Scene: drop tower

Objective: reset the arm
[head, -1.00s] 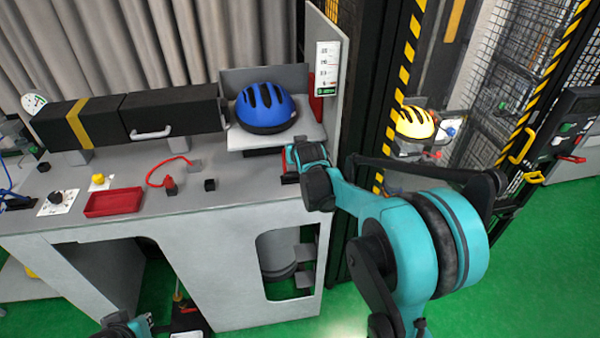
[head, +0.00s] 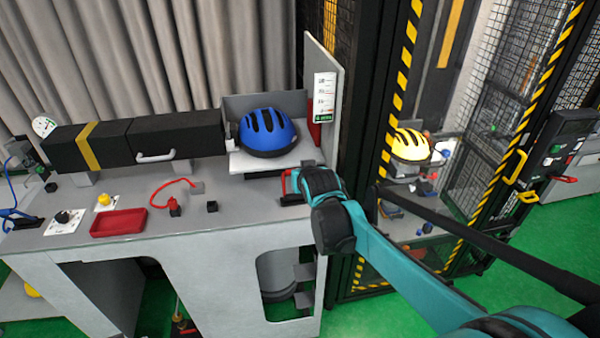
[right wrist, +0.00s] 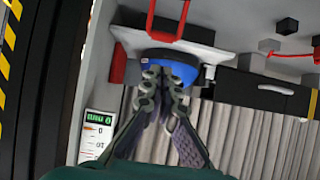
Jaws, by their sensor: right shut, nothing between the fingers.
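My right arm comes in from the lower right of the head view, its wrist (head: 325,200) over the right front end of the grey bench (head: 240,222). In the head view its fingers are largely hidden by the wrist. In the right wrist view the right gripper (right wrist: 160,85) is shut and empty. The blue helmet (head: 268,130) sits on a light platform at the back right of the bench. It also shows just beyond the fingertips in the right wrist view (right wrist: 182,68); contact cannot be told. My left gripper is not in view.
An upright panel with a gauge card (head: 324,97) stands right of the helmet. The caged tower with a striped post (head: 400,75) and a yellow helmet (head: 410,145) is beyond.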

